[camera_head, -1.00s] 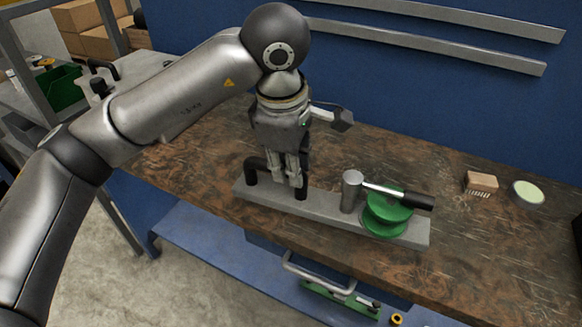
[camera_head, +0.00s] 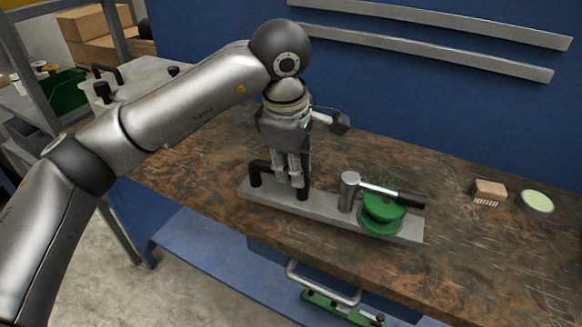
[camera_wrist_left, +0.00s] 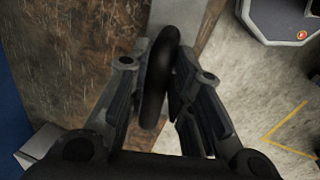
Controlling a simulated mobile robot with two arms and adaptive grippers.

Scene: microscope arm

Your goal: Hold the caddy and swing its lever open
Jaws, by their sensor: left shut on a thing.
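The caddy is a long grey bar (camera_head: 325,211) on the brown wooden workbench, with a black arched handle (camera_head: 256,174) at its left end. Its lever (camera_head: 382,190), a metal rod with a black grip, runs from a metal post (camera_head: 348,190) rightward over a green round part (camera_head: 382,214). My left gripper (camera_head: 293,182) points down over the handle end. In the left wrist view its fingers (camera_wrist_left: 160,95) are shut around the black handle (camera_wrist_left: 160,75). My right gripper does not show.
A brush with a wooden block (camera_head: 489,189) and a round dish with pale green content (camera_head: 536,202) lie to the right on the workbench (camera_head: 470,245). A drawer handle (camera_head: 322,285) sticks out below the bench's front edge. A blue wall with metal rails stands behind.

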